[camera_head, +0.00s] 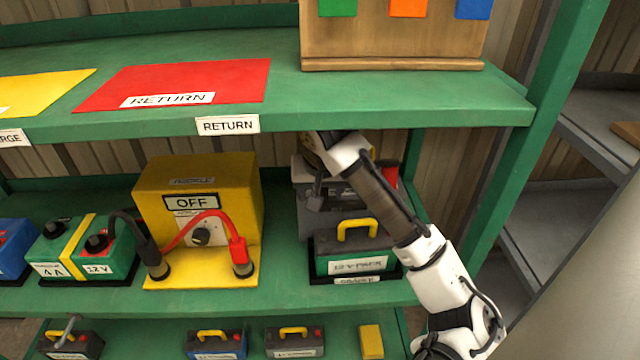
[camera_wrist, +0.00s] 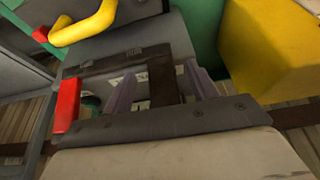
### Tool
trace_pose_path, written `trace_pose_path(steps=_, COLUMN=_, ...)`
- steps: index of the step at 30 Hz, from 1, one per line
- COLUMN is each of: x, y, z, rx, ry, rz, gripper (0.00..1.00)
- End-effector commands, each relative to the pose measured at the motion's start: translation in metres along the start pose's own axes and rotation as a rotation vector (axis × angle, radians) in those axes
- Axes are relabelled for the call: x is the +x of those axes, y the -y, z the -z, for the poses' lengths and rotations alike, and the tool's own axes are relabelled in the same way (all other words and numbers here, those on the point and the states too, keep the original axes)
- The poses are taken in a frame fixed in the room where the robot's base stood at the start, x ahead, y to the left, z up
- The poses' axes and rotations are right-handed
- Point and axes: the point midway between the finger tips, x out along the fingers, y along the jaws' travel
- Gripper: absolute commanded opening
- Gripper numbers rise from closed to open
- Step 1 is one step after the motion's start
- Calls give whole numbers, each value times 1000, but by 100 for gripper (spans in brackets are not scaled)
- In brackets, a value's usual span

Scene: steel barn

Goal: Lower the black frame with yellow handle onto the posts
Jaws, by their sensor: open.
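The black frame (camera_head: 330,243) with a yellow handle (camera_head: 357,226) sits on top of the green 12 V pack (camera_head: 357,265). The handle also shows at the upper left of the wrist view (camera_wrist: 85,25). I cannot see the posts or any gap under the frame. My gripper (camera_head: 316,190) is behind the frame, by a grey case, apart from the yellow handle. In the wrist view my gripper (camera_wrist: 160,82) has its two pale fingers spread, with a dark bar between them. I cannot tell whether the fingers touch it.
A grey case (camera_head: 310,220) with a red part (camera_wrist: 67,105) stands behind the pack. A yellow charger (camera_head: 200,200) marked OFF stands to the left, and a green battery (camera_head: 80,250) beyond it. The upper green shelf (camera_head: 380,110) overhangs my wrist.

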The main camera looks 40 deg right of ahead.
Motion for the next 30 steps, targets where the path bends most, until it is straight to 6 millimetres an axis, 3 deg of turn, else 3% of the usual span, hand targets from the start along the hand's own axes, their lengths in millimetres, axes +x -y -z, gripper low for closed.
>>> trace_pose_path(steps=4, x=6, y=0, z=19, rx=0, ry=0, rz=-1, gripper=58)
trace_pose_path(steps=9, x=17, y=0, z=16, rx=0, ry=0, rz=0, gripper=58)
trace_pose_path(steps=18, x=19, y=1, z=16, rx=0, ry=-1, rz=1, gripper=57)
trace_pose_path(steps=29, x=19, y=1, z=16, rx=-1, ry=-1, rz=1, gripper=10)
trace_pose_path(steps=30, x=19, y=1, z=16, rx=-1, ry=-1, rz=1, gripper=29)
